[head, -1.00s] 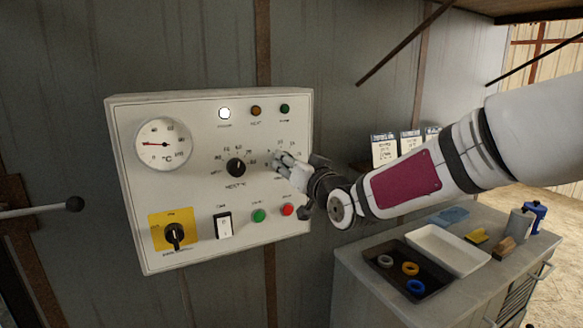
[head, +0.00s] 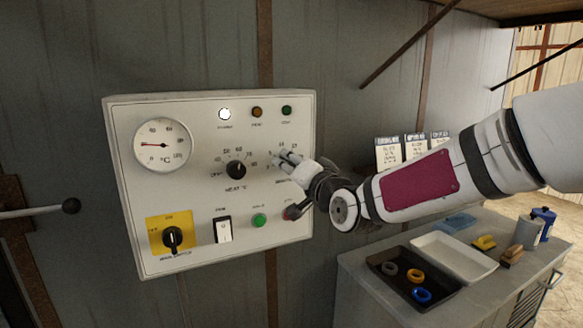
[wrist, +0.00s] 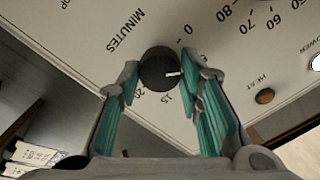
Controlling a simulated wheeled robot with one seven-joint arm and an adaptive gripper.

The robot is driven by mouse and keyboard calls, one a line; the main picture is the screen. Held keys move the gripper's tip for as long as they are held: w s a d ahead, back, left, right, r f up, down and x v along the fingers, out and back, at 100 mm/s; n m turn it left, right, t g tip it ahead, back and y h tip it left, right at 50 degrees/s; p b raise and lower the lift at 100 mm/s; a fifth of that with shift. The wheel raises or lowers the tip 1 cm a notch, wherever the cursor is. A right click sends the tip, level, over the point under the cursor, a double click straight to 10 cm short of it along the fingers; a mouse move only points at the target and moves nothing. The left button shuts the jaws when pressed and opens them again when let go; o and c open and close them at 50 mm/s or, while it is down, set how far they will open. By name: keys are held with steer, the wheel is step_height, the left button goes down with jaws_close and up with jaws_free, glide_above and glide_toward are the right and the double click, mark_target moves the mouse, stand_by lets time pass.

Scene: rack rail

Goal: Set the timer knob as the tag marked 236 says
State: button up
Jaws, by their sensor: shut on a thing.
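The timer knob (wrist: 158,70) is a round dark knob with a white pointer line, on the panel dial marked MINUTES. My gripper (wrist: 165,82) is shut on the knob, with a teal-padded finger on either side. In the head view my gripper (head: 281,160) covers the knob at the panel's right side. Three tags (head: 388,153) (head: 415,148) (head: 438,139) stand behind my arm; their numbers are too small to read.
The white panel (head: 130,235) also carries a temperature gauge (head: 163,146), heat knob (head: 236,170), yellow-backed main switch (head: 172,238), rocker switch (head: 223,230) and green button (head: 259,220). A cabinet at right holds a black tray (head: 385,283) with rings and a white tray (head: 468,273).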

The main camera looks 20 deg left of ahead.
steer(key=o, duration=1.2)
steer(key=shift+c, duration=0.2)
steer(key=shift+d, duration=0.1)
steer(key=v, duration=1.2)
